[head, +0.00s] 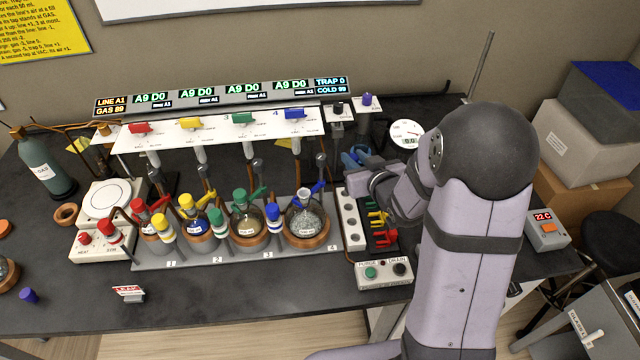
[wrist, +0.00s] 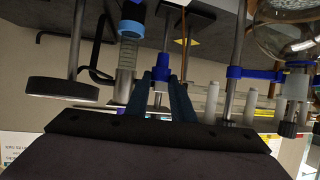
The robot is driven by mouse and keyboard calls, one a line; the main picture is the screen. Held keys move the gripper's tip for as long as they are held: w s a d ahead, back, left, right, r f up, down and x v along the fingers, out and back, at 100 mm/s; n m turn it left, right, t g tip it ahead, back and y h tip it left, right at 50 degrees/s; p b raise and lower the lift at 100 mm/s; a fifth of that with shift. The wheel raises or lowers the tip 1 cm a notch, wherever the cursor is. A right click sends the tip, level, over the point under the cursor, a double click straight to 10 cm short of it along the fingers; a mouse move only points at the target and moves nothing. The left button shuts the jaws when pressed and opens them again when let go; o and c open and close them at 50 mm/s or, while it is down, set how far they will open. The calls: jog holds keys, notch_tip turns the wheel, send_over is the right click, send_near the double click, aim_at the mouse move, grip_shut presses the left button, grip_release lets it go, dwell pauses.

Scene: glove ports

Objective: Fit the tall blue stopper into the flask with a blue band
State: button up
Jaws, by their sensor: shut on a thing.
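My gripper (head: 355,157) is at the right end of the glassware row, above the right end of the numbered base. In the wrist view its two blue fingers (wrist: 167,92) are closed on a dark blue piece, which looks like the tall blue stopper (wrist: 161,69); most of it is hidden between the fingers. The flask with the blue band (head: 307,226) stands at place 4, to the left of and below my gripper, with pale granules inside. Its neck has blue fittings beside it. The flask also shows, upside down, at the upper right of the wrist view (wrist: 292,38), apart from the stopper.
Other flasks with red, yellow and green tops stand to the left. A small rack (head: 378,236) holding green, yellow and red pieces and a purge/drain box (head: 384,274) lie right of place 4. Upright rods and tubes crowd behind the flasks. The front bench is mostly clear.

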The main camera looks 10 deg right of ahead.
notch_tip(320, 180, up, 16)
jog(key=a+n+y+p, duration=0.2)
jog(key=n+y+p, duration=0.1)
jog(key=n+g+y, duration=0.6)
send_over(310, 196)
notch_tip(310, 196, down, 2)
jog(key=shift+f, duration=5.1)
jog(key=shift+f, duration=0.1)
jog(key=shift+f, duration=0.35)
jog(key=shift+f, duration=0.2)
